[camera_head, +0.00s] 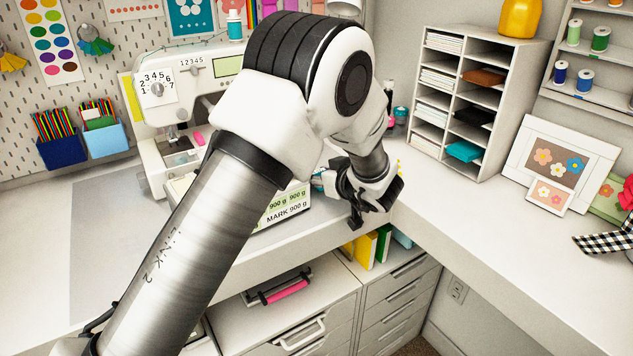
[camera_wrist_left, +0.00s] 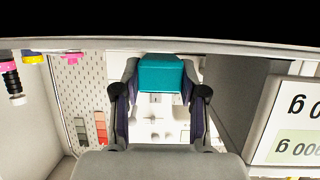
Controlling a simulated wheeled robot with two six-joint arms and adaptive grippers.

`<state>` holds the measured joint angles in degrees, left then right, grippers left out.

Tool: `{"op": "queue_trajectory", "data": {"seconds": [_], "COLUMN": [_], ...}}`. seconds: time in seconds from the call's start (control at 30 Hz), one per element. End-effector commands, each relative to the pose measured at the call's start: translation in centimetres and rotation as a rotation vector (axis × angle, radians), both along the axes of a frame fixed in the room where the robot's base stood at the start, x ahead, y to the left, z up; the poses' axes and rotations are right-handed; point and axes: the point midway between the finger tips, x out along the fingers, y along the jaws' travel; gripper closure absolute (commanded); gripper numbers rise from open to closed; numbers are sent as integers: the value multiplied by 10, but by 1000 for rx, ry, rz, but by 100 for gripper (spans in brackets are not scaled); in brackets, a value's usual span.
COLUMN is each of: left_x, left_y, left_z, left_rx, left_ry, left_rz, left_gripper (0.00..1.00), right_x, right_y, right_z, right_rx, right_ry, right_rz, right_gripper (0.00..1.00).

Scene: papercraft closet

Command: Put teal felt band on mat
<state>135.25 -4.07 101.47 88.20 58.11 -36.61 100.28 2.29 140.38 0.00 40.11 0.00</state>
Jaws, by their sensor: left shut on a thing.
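My left gripper (camera_head: 350,200) is in front of the sewing area, past the end of my arm, near the inner corner of the desk. In the left wrist view the gripper (camera_wrist_left: 160,92) is shut on the teal felt band (camera_wrist_left: 160,73), which sits between its two fingertips. In the head view the hand and wrist hide most of the band; a small teal patch shows at the hand's left side. A flat grey mat (camera_head: 105,225) lies on the desk at the left, partly covered by my arm. My right gripper is not in view.
A device with "900 g" labels (camera_head: 285,205) stands just left of the hand. A sewing machine (camera_head: 160,155) is behind my arm. A white cubby shelf (camera_head: 430,50) stands to the right, with another teal item (camera_head: 464,151) inside. The right desktop is mostly clear.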

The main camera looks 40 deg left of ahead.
Motion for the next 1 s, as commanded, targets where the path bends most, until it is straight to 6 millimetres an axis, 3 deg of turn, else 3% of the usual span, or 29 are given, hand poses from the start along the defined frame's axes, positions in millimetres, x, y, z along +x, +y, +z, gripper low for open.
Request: {"op": "queue_trajectory", "data": {"seconds": [0.07, 0.4, 0.43, 0.5, 0.87, 1.0], "left_x": [0, 0, 0, 0, 0, -1], "left_y": [0, 0, 0, 0, 0, 2], "left_z": [-10, -13, -13, -13, -10, 0], "left_rx": [1, 0, 0, 0, -1, -1], "left_ry": [1, 0, 0, 0, -1, 1], "left_rz": [1, 0, -1, -1, -1, -1], "left_gripper": [83, 83, 51, 33, 33, 33], "right_x": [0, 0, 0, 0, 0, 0], "right_y": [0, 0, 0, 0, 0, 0], "right_z": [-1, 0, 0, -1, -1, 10], "right_rx": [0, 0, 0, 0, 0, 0], "right_ry": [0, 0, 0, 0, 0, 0], "right_rz": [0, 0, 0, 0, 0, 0], "right_gripper": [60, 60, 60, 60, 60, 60]}}
